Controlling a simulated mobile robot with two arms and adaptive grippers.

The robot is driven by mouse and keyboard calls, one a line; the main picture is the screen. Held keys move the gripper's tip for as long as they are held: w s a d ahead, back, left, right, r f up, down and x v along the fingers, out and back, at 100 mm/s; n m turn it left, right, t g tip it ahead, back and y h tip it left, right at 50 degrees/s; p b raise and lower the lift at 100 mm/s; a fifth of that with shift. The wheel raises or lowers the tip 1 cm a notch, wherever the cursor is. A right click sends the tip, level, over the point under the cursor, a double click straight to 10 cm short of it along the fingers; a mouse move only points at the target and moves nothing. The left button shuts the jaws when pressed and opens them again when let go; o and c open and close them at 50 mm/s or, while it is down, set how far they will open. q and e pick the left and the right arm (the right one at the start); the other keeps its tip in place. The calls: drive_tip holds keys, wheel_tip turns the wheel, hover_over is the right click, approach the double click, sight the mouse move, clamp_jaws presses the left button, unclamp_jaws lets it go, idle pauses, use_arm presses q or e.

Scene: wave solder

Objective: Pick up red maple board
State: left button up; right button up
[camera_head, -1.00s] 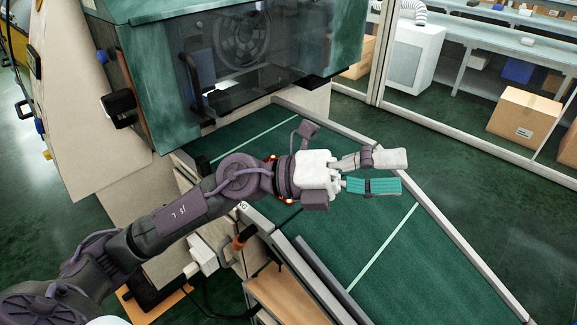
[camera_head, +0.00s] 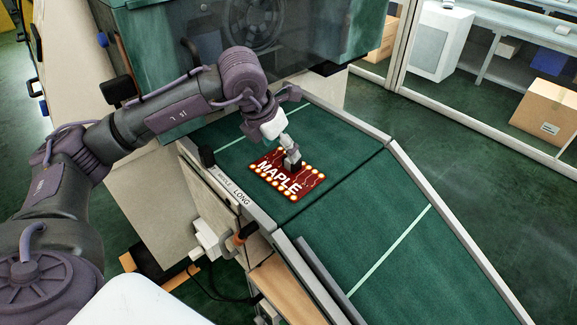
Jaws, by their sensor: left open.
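The red maple board (camera_head: 279,182) lies flat on the green conveyor belt (camera_head: 335,215), in front of the solder machine. It is a dark red board with white "MAPLE" lettering and round gold pads along its edges. My left gripper (camera_head: 292,163) points down over the board's far middle part and hides a little of it. The left gripper is open; whether its fingers touch the board cannot be told. My right gripper is not in view.
The green machine (camera_head: 230,70) with a dark window stands close behind my left arm. Pale rails (camera_head: 440,215) edge the belt. The belt's near right part is clear. A cardboard box (camera_head: 545,113) stands far right behind a glass partition.

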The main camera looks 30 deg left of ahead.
sight(288, 161)
use_arm(q)
drive_tip(key=shift+x, duration=1)
drive_tip(key=shift+w+f+p, duration=0.2)
drive_tip(key=shift+f+p, duration=0.25)
drive_tip(key=shift+f, duration=0.05)
drive_tip(key=p+x, duration=0.1)
drive_tip(key=x, duration=0.2)
drive_tip(key=shift+w+f, duration=0.15)
drive_tip(key=shift+f, duration=0.15)
drive_tip(key=shift+w+f, duration=0.1)
drive_tip(key=shift+f, duration=0.3)
drive_tip(key=shift+c, duration=0.3)
drive_tip(key=shift+r, duration=0.1)
clamp_jaws()
